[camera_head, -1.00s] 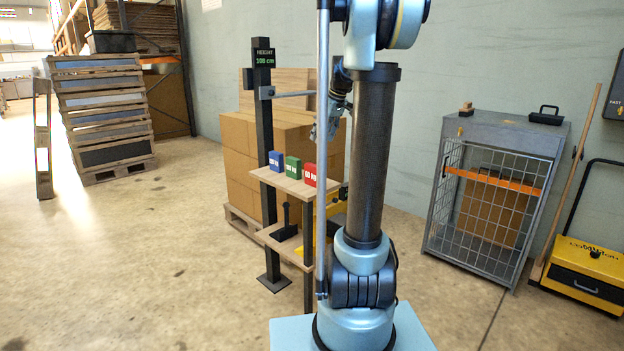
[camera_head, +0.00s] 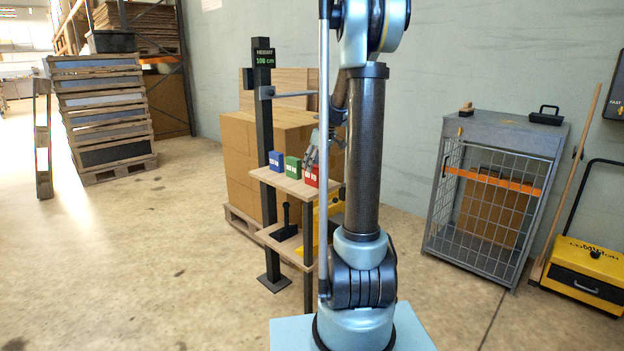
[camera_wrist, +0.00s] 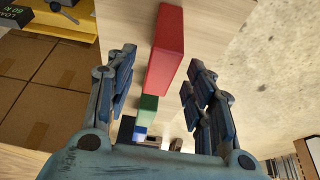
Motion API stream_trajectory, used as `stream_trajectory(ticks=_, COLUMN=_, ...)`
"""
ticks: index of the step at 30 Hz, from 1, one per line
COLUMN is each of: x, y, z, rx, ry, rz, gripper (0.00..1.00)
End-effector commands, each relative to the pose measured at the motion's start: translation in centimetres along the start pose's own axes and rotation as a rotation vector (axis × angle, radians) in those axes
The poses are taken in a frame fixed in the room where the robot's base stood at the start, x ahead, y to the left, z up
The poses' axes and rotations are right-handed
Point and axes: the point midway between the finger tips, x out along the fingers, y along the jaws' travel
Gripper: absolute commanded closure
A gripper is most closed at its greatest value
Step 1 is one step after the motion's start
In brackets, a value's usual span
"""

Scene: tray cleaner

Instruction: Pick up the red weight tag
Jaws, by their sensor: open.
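The red weight tag (camera_head: 313,180) stands at the right end of the upper wooden shelf (camera_head: 270,177), in line with the green tag (camera_head: 293,167) and the blue tag (camera_head: 276,161). My gripper (camera_head: 311,157) is just above the red tag in the head view and partly covers it. In the wrist view my gripper (camera_wrist: 160,78) is open. The red tag (camera_wrist: 166,50) shows between its two fingers with a gap on each side.
A dark height post (camera_head: 265,150) with a display stands at the shelf's left. A lower shelf (camera_head: 275,240) holds a black handled object (camera_head: 285,232). Cardboard boxes (camera_head: 236,145) are stacked behind. A wire cage cabinet (camera_head: 490,200) stands to the right. The floor in front is clear.

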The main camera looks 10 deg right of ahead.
Motion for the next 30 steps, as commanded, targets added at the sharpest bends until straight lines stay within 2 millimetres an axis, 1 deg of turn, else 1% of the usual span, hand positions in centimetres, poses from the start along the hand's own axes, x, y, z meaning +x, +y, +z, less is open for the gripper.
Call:
stream_trajectory(ticks=1, x=0.7, y=0.0, z=0.0, rx=-0.001, ry=0.0, rz=0.0, gripper=0.52)
stream_trajectory(ticks=3, x=1.3, y=0.0, z=-0.1, rx=0.0, ry=0.0, rz=0.0, gripper=0.52)
stream_trajectory(ticks=6, x=1.8, y=0.0, z=0.0, rx=0.0, ry=0.0, rz=0.0, gripper=0.52)
stream_trajectory(ticks=13, x=1.9, y=0.0, z=0.0, rx=0.001, ry=0.0, rz=0.0, gripper=0.52)
stream_trajectory(ticks=14, x=1.9, y=0.0, z=0.0, rx=0.0, ry=0.0, rz=0.0, gripper=0.56)
stream_trajectory(ticks=15, x=1.9, y=0.0, z=0.0, rx=0.0, ry=0.0, rz=0.0, gripper=0.65)
stream_trajectory(ticks=17, x=1.9, y=0.0, z=0.0, rx=0.0, ry=0.0, rz=0.0, gripper=0.79)
stream_trajectory(ticks=18, x=1.9, y=0.0, z=0.0, rx=0.0, ry=0.0, rz=0.0, gripper=0.88)
stream_trajectory(ticks=20, x=1.9, y=0.0, z=0.0, rx=0.0, ry=0.0, rz=0.0, gripper=1.0)
stream_trajectory(ticks=30, x=1.7, y=0.0, z=-0.1, rx=0.0, ry=0.0, rz=0.0, gripper=1.0)
